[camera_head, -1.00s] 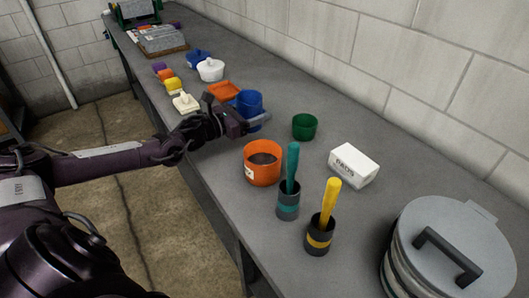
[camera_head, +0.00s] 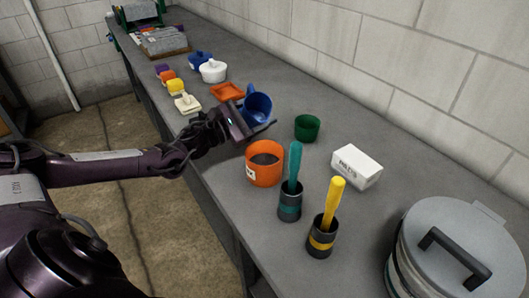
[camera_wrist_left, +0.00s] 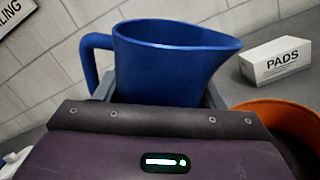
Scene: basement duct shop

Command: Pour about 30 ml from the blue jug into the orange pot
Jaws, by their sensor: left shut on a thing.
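The blue jug (camera_head: 257,108) is held in my left gripper (camera_head: 262,130), above the bench and just behind the orange pot. In the head view the jug is tilted, its mouth turned toward the camera. In the left wrist view the jug (camera_wrist_left: 170,62) stands between the gripper fingers, handle at left and spout at right. The orange pot (camera_head: 264,175) stands upright on the bench with dark contents inside. Part of its rim shows in the left wrist view (camera_wrist_left: 290,112), right of the jug's spout. The jug's contents are hidden. My right gripper does not show.
A green cup (camera_head: 307,128) and a white PADS box (camera_head: 356,167) stand right of the pot. Teal-handled (camera_head: 291,200) and yellow-handled (camera_head: 322,238) tools stand in dark holders close in front. An orange tray (camera_head: 228,92) lies behind. A large lidded bin (camera_head: 440,245) is at the front right.

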